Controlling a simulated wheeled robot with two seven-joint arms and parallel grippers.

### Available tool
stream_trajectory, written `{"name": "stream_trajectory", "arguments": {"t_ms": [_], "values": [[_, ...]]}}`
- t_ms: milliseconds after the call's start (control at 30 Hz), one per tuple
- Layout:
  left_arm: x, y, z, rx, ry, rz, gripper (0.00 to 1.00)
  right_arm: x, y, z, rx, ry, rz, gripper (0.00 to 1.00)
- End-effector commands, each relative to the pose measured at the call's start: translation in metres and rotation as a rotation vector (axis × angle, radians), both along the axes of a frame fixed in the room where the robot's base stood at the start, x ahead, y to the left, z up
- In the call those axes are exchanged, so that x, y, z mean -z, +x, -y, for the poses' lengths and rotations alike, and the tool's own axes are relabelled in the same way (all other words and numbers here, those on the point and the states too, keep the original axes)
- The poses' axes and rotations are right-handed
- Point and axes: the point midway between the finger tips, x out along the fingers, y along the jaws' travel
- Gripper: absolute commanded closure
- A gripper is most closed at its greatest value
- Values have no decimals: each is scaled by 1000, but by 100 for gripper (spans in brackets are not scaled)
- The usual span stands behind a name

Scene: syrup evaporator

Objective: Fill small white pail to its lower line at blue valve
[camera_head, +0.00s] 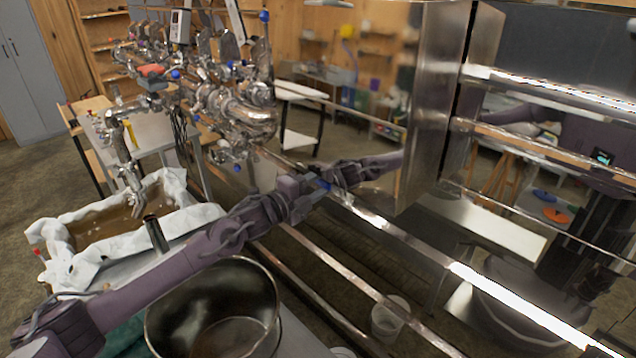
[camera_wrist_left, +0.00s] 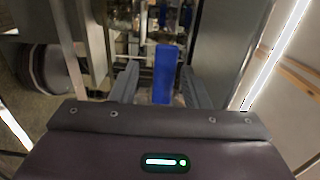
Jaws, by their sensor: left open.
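The blue valve handle (camera_head: 321,184) is on the front of the shiny steel evaporator. It also shows in the left wrist view (camera_wrist_left: 165,75), standing upright between the two fingers. My left gripper (camera_head: 313,185) is open around the handle, with a gap visible on each side in the left wrist view (camera_wrist_left: 158,85). The fingers partly hide the handle in the head view. A small white pail (camera_head: 390,318) stands low, below and to the right of the gripper. Its lines and contents cannot be made out. My right gripper is not in view.
A large steel pot (camera_head: 212,308) stands at the front, below my left arm. A cloth-lined tub (camera_head: 80,258) of brown liquid is at left. Steel rails (camera_head: 345,275) run below the gripper. The polished evaporator wall (camera_head: 365,120) mirrors my arm.

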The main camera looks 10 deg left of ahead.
Motion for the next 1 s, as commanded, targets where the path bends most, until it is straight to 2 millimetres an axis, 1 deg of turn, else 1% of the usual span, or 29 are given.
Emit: {"name": "stream_trajectory", "arguments": {"t_ms": [133, 167, 300, 467, 567, 767, 867, 1000], "values": [[-5, -9, -12, -2, -7, 9, 58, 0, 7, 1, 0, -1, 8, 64], [-5, -11, -13, -2, -9, 11, 60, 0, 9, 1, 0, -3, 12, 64], [-7, -14, -16, -2, -12, 14, 78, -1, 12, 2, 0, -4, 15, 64], [-8, -14, -16, -2, -13, 16, 99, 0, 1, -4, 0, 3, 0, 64], [-8, -13, -16, -3, -13, 16, 100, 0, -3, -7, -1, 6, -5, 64], [-10, -14, -17, -2, -18, 17, 100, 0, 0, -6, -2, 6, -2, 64], [-9, -14, -21, -1, -30, 10, 100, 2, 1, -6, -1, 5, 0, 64], [-5, -14, -35, -1, -70, -15, 100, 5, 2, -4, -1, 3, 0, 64]]}}
